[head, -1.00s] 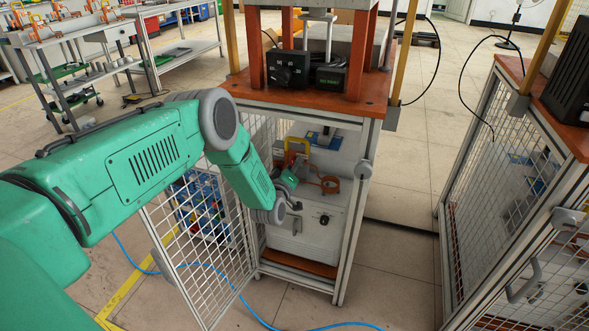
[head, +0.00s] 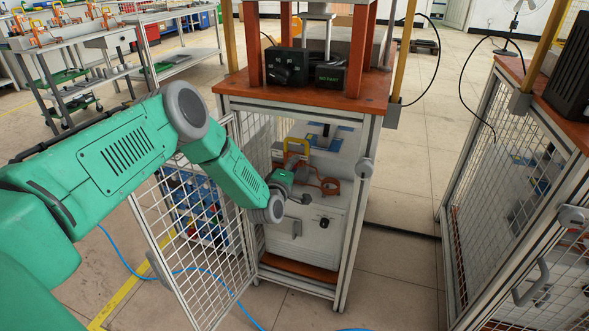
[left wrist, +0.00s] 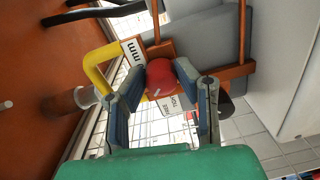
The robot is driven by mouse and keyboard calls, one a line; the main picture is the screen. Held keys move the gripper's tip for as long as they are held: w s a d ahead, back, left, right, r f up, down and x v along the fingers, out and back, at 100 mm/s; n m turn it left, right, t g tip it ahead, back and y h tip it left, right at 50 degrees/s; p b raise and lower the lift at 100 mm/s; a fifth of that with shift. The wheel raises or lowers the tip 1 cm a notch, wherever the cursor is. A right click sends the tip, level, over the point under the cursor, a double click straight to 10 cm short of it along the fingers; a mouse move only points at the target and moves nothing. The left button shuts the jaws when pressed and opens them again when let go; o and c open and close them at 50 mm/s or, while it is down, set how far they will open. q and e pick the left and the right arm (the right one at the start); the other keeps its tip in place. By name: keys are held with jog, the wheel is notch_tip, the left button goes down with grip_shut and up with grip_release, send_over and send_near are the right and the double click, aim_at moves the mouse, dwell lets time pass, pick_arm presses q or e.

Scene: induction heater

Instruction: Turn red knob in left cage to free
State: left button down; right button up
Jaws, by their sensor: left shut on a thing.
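The red knob (left wrist: 160,78) shows in the left wrist view, round and red, with white labels beside it. My left gripper (left wrist: 163,76) is shut on it, with one finger on each side. In the head view my left arm reaches through the open door of the left cage (head: 340,240). There my left gripper (head: 300,199) is small and partly hidden by my wrist, and I cannot make out the knob. My right gripper is not in view.
The mesh door (head: 200,275) stands open to the left of the cage opening. Inside are a yellow handle (head: 297,146) and an orange ring (head: 331,187) above a grey box (head: 312,247). A second cage (head: 500,190) stands at the right, with clear floor between.

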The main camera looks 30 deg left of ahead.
pick_arm(q)
jog(key=shift+s+a, duration=0.1)
jog(key=shift+a, duration=0.4)
jog(key=c, duration=1.2)
grip_release()
jog(key=shift+f, duration=0.15)
jog(key=shift+v, duration=6)
